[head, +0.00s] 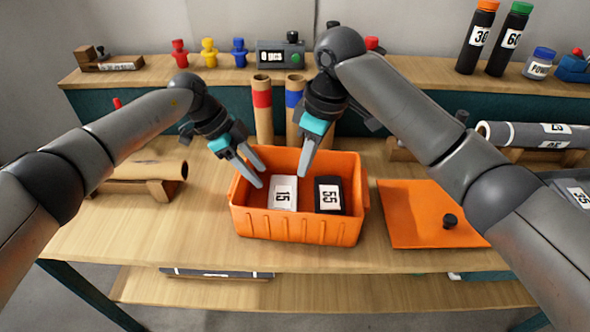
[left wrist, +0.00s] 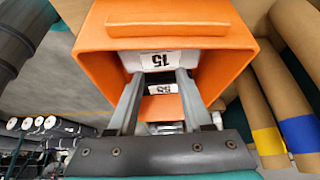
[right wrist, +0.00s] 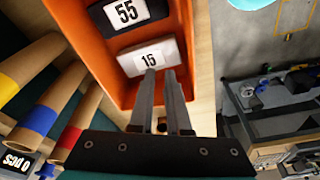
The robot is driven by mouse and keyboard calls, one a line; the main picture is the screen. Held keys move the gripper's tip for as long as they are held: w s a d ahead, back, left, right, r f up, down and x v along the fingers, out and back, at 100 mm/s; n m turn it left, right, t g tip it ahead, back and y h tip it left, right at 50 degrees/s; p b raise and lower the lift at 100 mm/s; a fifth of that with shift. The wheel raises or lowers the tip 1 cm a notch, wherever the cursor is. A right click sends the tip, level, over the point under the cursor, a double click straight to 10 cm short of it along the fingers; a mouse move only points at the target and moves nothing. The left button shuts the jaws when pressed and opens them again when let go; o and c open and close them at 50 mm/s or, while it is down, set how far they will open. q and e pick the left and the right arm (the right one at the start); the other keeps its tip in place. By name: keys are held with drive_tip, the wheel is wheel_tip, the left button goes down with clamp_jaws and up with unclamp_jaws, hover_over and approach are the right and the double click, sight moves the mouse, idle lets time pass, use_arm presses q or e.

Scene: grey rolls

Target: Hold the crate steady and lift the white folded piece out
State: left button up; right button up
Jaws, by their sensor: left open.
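The orange crate (head: 297,228) stands on the table. Inside it, the white folded piece (head: 283,193) labelled 15 lies left of a black folded piece (head: 329,195) labelled 55. My left gripper (head: 259,178) is open at the crate's left side, its fingertips over the left wall and close to the inside. In the left wrist view both fingers (left wrist: 160,78) point towards the white piece (left wrist: 155,62). My right gripper (head: 302,174) points down over the crate near the white piece's upper right. Its fingers (right wrist: 159,73) show close together in front of the white piece (right wrist: 148,55); contact is unclear.
Cardboard tubes stand behind the crate (head: 263,110). A brown roll (head: 150,170) lies on a stand at left. The table front left is clear.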

drive_tip(key=s+a+r+n+h, duration=0.2)
drive_tip(key=s+n, duration=0.1)
drive_tip(key=s, duration=0.2)
hover_over(295, 240)
drive_tip(key=shift+n+g, duration=0.3)
drive_tip(key=shift+g, duration=0.1)
wheel_tip(295, 240, down, 16)
drive_tip(key=shift+w+r, duration=0.15)
drive_tip(key=shift+r, duration=0.1)
drive_tip(key=shift+c, duration=0.2)
clamp_jaws()
idle(0.7)
